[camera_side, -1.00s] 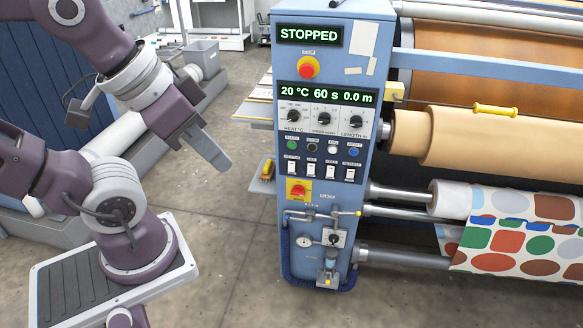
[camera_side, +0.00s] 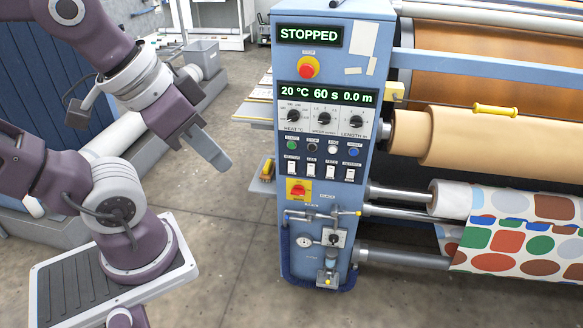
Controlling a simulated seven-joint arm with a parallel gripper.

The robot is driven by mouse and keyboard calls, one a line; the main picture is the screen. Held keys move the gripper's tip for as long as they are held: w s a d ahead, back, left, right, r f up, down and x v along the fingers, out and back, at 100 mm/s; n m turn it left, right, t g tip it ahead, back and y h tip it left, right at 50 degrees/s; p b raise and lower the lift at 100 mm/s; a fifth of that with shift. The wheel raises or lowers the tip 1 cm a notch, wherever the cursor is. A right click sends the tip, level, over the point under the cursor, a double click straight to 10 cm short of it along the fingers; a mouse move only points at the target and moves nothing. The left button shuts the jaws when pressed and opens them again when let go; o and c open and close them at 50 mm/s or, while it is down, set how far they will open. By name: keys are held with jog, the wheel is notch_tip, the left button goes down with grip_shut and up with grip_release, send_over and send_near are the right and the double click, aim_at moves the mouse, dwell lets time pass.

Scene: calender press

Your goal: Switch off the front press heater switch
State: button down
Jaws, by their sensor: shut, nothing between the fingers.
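The blue press control panel (camera_side: 284,150) stands upright in the middle of the side view. A row of several white rocker switches is on its front, below the coloured round buttons. The leftmost one, the heater switch (camera_side: 291,168), sits under a small label; its rocker position is too small to tell. My gripper (camera_side: 222,163) is shut and empty. It is left of the panel, pointing down and to the right, apart from the switches.
A red knob on a yellow plate (camera_side: 298,190) is just below the switches. A red stop button (camera_side: 308,68) is higher up. Rollers with patterned fabric (camera_side: 520,235) extend right. Between gripper and panel is a side shelf (camera_side: 255,108) and open floor.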

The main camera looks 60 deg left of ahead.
jog(key=w+a+f+m+t+y, duration=0.1)
jog(key=w+a+f, duration=0.1)
jog(key=w+a, duration=0.45)
jog(key=w+a+f+m+y, duration=0.1)
jog(key=w+a+m, duration=0.15)
jog(key=w, duration=0.75)
jog(key=w+a+f+m+t+y, duration=0.1)
jog(key=w+a+f, duration=0.1)
jog(key=w+a, duration=0.5)
jog(key=w+a+f+m+t+h, duration=0.15)
jog(key=w+a+f, duration=0.3)
jog(key=f, duration=0.55)
jog(key=w+a+f+m+t, duration=0.1)
jog(key=w+a+f+m, duration=0.3)
jog(key=f, duration=0.6)
jog(key=s+f+t+h, duration=0.1)
jog(key=s+f+t, duration=0.3)
jog(key=f, duration=0.9)
jog(key=s, duration=0.3)
jog(key=shift+s+d+m+h, duration=0.15)
jog(key=shift+d+m+h, duration=0.05)
jog(key=shift+m+h, duration=0.15)
